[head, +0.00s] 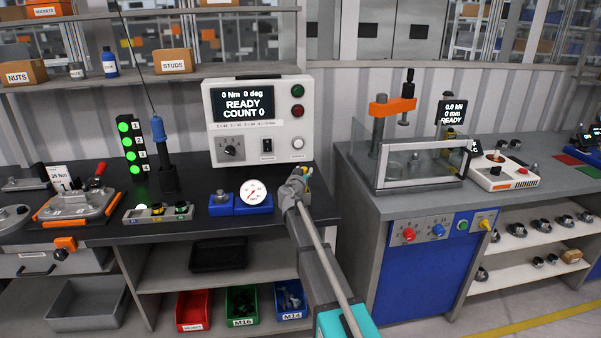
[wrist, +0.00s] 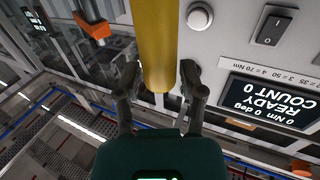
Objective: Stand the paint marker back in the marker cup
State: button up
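The paint marker (wrist: 156,40) is a thick yellow cylinder in the wrist view, running from the top edge down to the fingertips. My gripper (wrist: 160,74) has one finger on each side of it, both seeming to touch it. In the head view my gripper (head: 302,182) is above the right end of the dark bench, in front of the grey station. A small yellow patch shows beside the fingers there; most of the marker is hidden. I cannot make out the marker cup in either view.
The torque station (head: 259,118) with its READY screen stands behind my gripper. A dial gauge (head: 253,191) on a blue block is to its left, with a black holder (head: 166,180) further left. The press bench (head: 405,205) is to the right, across a gap.

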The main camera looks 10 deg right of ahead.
jog(key=shift+o, duration=0.8)
jog(key=v, duration=1.2)
